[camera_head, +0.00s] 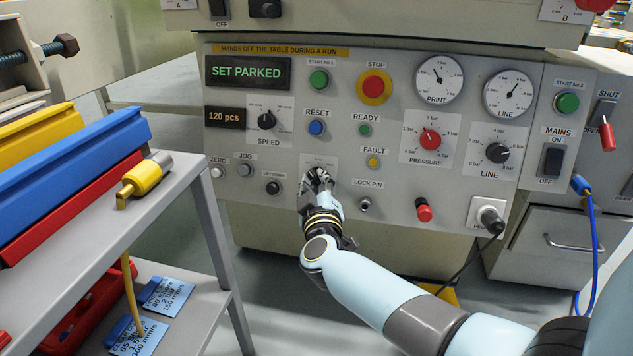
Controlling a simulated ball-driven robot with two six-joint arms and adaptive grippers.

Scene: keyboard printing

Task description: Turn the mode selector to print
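The grey control panel (388,225) faces me. A small pale plate (319,160) sits on it below the RESET button, with lettering too small to read. My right gripper (317,174) is at this plate, its fingers pointing at the panel. It covers the plate's middle and lower part, so any mode selector knob there is hidden. I cannot tell whether the fingers are open or shut on a knob. My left gripper is not in view.
Nearby are the SPEED knob (267,120), blue RESET button (317,127), UP/DOWN switch (272,187) and LOCK PIN (365,204). A display (247,72) reads SET PARKED. A grey shelf cart (190,190) with coloured bars stands at left. A red-capped plunger (424,211) sits right of the gripper.

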